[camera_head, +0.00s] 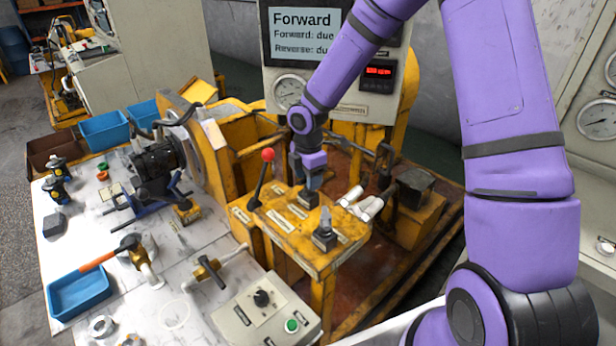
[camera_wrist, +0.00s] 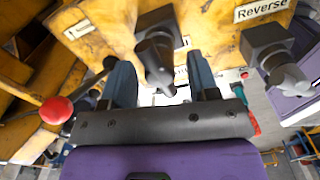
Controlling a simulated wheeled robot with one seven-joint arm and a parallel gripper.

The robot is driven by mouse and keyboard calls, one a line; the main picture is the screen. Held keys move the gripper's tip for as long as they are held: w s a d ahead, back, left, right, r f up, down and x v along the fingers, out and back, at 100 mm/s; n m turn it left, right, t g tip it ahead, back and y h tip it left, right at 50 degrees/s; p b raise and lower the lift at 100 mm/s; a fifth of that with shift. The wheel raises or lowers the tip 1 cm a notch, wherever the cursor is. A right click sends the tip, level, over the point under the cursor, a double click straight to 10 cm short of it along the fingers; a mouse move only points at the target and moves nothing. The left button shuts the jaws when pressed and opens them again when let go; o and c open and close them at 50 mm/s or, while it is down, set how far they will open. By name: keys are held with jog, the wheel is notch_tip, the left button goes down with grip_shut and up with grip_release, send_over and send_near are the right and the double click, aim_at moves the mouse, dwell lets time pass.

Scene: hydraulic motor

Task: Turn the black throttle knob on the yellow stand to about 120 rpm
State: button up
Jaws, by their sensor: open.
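The yellow stand (camera_head: 285,243) stands in the middle of the head view, with a red-ball lever (camera_head: 267,155) and two dark knobs on its top. My gripper (camera_head: 311,184) points down at the far dark knob (camera_head: 306,198) and partly hides it. In the wrist view my gripper (camera_wrist: 162,72) is open, with one finger on each side of that knob (camera_wrist: 155,58). Gaps show on both sides of it. The near knob (camera_head: 325,238) has a grey handle. It also shows at the right of the wrist view (camera_wrist: 276,62), beside a "Reverse" label. I cannot tell which knob is the throttle.
A panel (camera_head: 320,60) behind the stand carries a "Forward" screen, a dial gauge (camera_head: 289,91) and a red digital readout (camera_head: 379,71), too small to read. A control box (camera_head: 262,312) stands in front.

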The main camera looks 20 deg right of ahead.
jog(key=shift+r, duration=0.1)
notch_tip(320, 180, up, 11)
jog(key=shift+f, duration=0.2)
jog(key=shift+c, duration=0.3)
